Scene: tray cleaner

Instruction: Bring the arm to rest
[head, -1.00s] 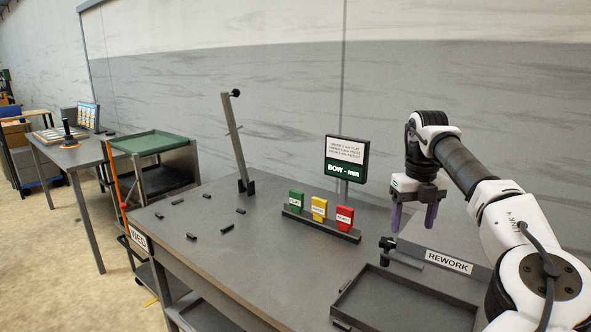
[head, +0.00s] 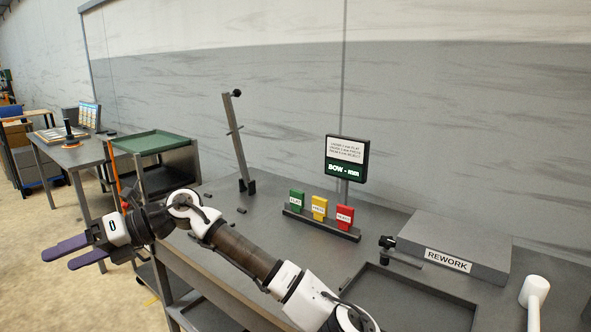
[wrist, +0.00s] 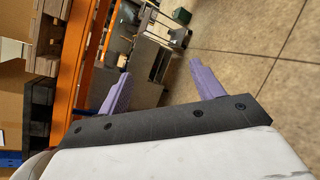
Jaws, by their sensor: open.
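My gripper (head: 78,254) is at the left in the head view, beyond the near left edge of the grey workbench and over the floor. Its two purple fingers are apart with nothing between them, and they point left. My arm reaches across the front of the bench from the lower right. In the wrist view my gripper (wrist: 160,80) also shows open and empty, with the floor and distant furniture beyond the fingers.
The workbench (head: 265,240) carries green, yellow and red blocks (head: 319,208), a small display (head: 346,160), a tilted post (head: 238,145), a REWORK box (head: 455,250), a dark tray (head: 420,295) and a white mallet (head: 533,292). A green tray (head: 152,142) on a cart stands behind my gripper.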

